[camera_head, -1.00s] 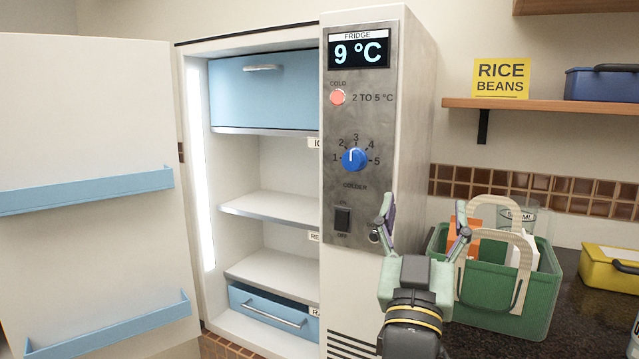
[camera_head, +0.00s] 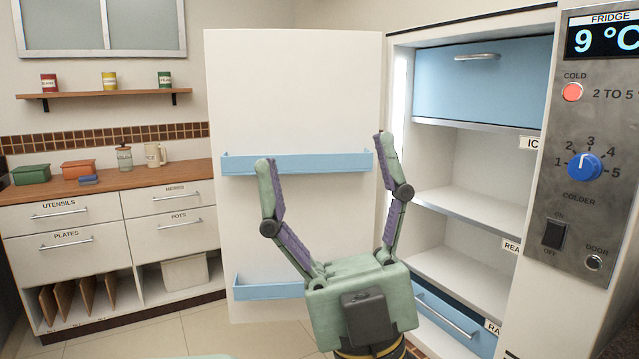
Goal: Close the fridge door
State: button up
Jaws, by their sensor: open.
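The fridge door (camera_head: 292,95) stands wide open to the left of the fridge, its inner side with two light blue shelves (camera_head: 297,163) facing me. The fridge (camera_head: 463,165) has an open, lit interior with a blue compartment on top, white shelves and a blue drawer below. My gripper (camera_head: 322,165) is open and empty, raised in front of the door and the fridge's left edge. Its fingers hide parts of the lower door. From this view I cannot tell whether it touches the door.
The control panel (camera_head: 592,150) on the right reads 9 °C. A counter (camera_head: 100,198) with drawers stands at the left, with boxes and a pitcher on top. A wall shelf (camera_head: 105,95) holds several cans. Tiled floor (camera_head: 150,338) is free between counter and door.

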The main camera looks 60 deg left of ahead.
aim_at(306, 101)
jog(key=u, duration=2.5)
jog(key=i+j+u, duration=0.1)
jog(key=i+u, duration=0.35)
jog(key=i, duration=1.7)
jog(key=i+z, duration=0.15)
jog(key=i, duration=0.85)
jog(key=i+j, duration=0.2)
jog(key=i, duration=0.75)
jog(key=i+z, duration=0.1)
jog(key=z, duration=3.65)
